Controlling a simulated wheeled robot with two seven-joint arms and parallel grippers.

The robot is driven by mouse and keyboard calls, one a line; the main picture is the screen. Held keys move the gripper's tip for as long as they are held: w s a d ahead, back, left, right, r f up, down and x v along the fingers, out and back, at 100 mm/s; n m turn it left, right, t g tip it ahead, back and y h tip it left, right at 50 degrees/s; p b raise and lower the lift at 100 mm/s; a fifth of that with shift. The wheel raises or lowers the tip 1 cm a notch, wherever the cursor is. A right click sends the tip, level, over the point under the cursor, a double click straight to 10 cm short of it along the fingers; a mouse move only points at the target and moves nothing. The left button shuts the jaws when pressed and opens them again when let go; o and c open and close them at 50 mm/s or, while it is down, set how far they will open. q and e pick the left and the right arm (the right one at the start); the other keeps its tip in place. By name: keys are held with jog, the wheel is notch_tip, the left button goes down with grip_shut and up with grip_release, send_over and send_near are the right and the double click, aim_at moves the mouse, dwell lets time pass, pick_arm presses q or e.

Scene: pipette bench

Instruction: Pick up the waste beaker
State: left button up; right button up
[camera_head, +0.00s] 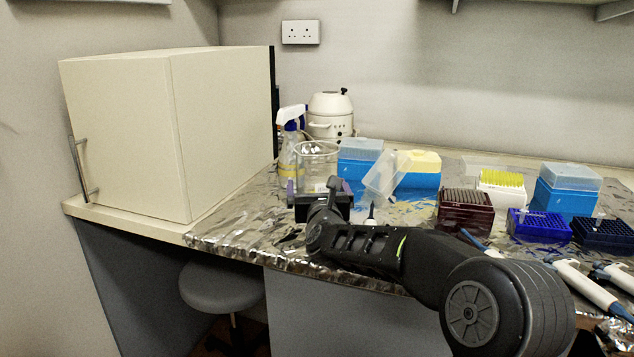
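The waste beaker, seemingly the clear glass beaker (317,160), stands upright on the foil-covered bench top (243,222). My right arm comes in from the right, and its gripper (319,188) is at the beaker's near side. The fingers are apart, one at each side of the beaker's lower part. I cannot tell whether they touch the glass. The gripper body hides the beaker's base. My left gripper is not in view.
A spray bottle (289,140) is close behind the beaker on the left. Blue tip boxes (353,170) and a tilted clear lid (386,176) are close on the right. A white cabinet (125,140) stands left; racks and pipettes (590,287) lie right.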

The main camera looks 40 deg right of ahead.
jog(key=shift+w, duration=0.1)
jog(key=shift+c, duration=0.6)
jog(key=c, duration=1.3)
